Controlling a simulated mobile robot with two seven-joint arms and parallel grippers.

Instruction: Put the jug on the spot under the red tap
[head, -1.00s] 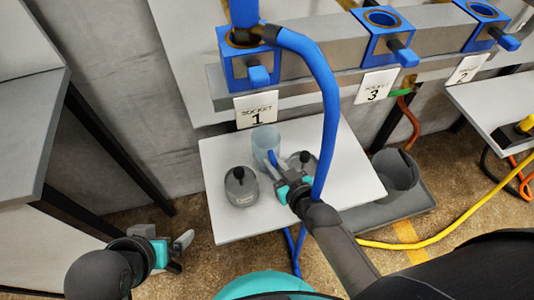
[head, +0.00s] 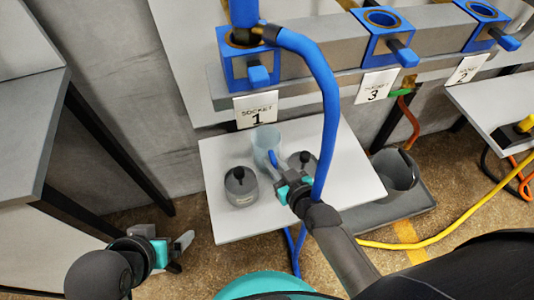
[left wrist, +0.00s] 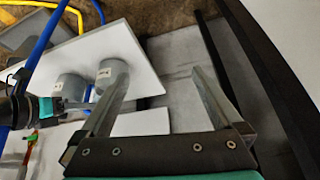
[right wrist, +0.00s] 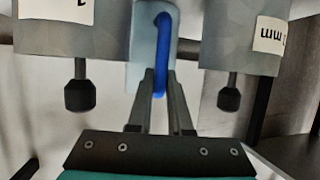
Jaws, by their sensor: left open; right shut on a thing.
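The jug (head: 265,143) is pale translucent blue with a blue handle. It is upright on, or just above, the back of the white table (head: 225,223); I cannot tell which. My right gripper (head: 274,166) is shut on the handle, which also shows between the fingers in the right wrist view (right wrist: 160,60). My left gripper (head: 175,248) is open and empty, low at the left, away from the table; its spread fingers show in the left wrist view (left wrist: 160,72). I cannot make out a red tap or the spot under it.
Two grey weights with black knobs, one at left (head: 241,188) and one at right (head: 301,160), flank the jug closely. A blue hose (head: 328,110) hangs over the table from socket 1 (head: 245,72). A grey bucket (head: 398,170) stands in a low tray (head: 420,200) at right.

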